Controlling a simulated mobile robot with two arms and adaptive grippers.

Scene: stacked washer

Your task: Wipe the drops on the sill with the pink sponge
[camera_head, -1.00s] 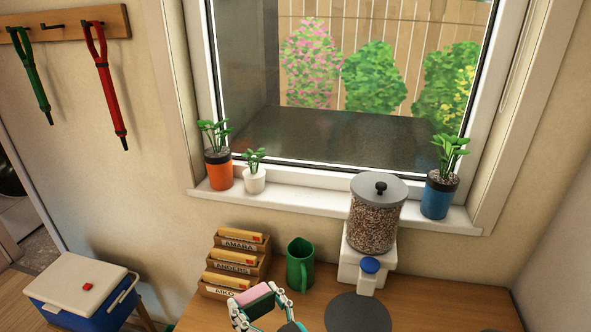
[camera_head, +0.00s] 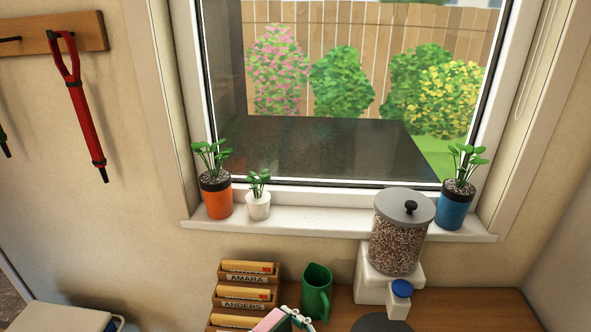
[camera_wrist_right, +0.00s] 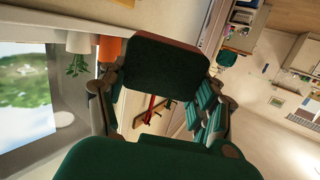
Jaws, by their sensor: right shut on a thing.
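The white window sill (camera_head: 320,220) runs below the window. I cannot make out any drops on it for certain. The pink sponge (camera_head: 270,321) shows at the bottom edge of the head view, below the sill and in front of the letter rack. My right gripper (camera_head: 294,319) is shut on it; the picture's edge cuts off most of both. In the right wrist view, the sponge (camera_wrist_right: 165,80) appears as a dark green face with a reddish edge between the two fingers. My left gripper is not in view.
On the sill stand an orange pot (camera_head: 216,199), a white pot (camera_head: 258,206) and a blue pot (camera_head: 455,207). Below are a letter rack (camera_head: 247,283), a green mug (camera_head: 316,291) and a dispenser (camera_head: 401,235) whose jar reaches in front of the sill. Middle sill is free.

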